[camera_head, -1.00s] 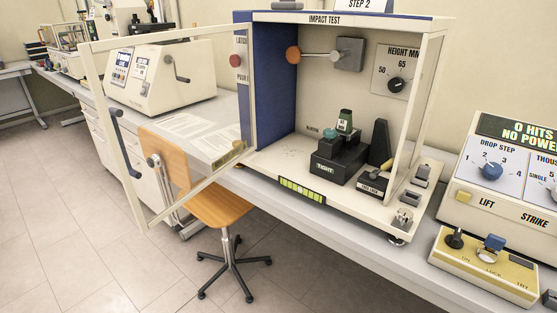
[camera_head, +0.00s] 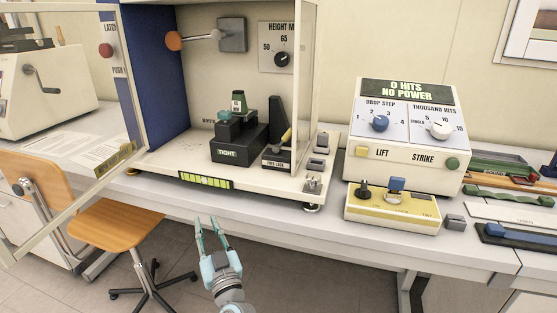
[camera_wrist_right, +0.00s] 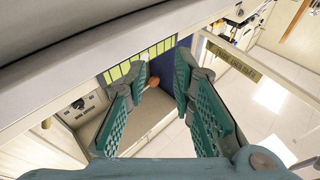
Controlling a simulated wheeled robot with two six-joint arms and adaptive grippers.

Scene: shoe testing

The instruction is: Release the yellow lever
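The yellow lever (camera_head: 286,135) leans up beside the black upright of the block marked FREE LOCK (camera_head: 275,161), inside the open impact test cabinet. A black block marked TIGHT (camera_head: 228,153) with a green-topped clamp stands left of it. My right gripper (camera_head: 207,221) is open and empty, in front of and below the cabinet's front edge, apart from the lever. In the right wrist view its two teal fingers (camera_wrist_right: 160,72) are spread with nothing between them. I cannot make out the lever in that view. My left gripper is not in view.
The cabinet's framed door (camera_head: 124,75) stands open at left. An orange-ended striker arm (camera_head: 174,41) hangs inside. A power panel (camera_head: 411,135) and yellow switch box (camera_head: 392,208) stand right of the cabinet. An orange chair (camera_head: 115,224) is at front left.

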